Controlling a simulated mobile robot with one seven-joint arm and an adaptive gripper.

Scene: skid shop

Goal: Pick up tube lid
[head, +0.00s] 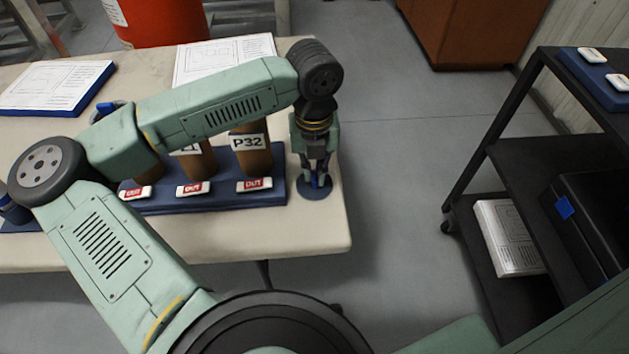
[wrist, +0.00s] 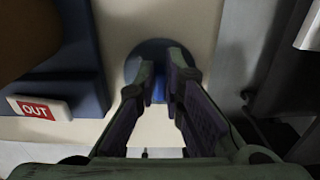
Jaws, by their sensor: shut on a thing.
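The tube lid (head: 314,193) is a round blue disc with an upright blue knob, near the right end of the table. My gripper (head: 317,178) points straight down over it, with its fingers closed on the knob. In the wrist view the lid (wrist: 153,49) shows beyond and between the fingertips (wrist: 160,85), which sit on either side of the knob. The lid looks to be at or very near the tabletop; I cannot tell if there is a gap.
A blue rack (head: 222,200) with brown tubes and red OUT tags stands just left of the lid, partly behind my arm. The pale table (head: 230,236) ends close to the right. Papers (head: 215,60) lie at the back. A black shelf cart (head: 540,150) stands at right.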

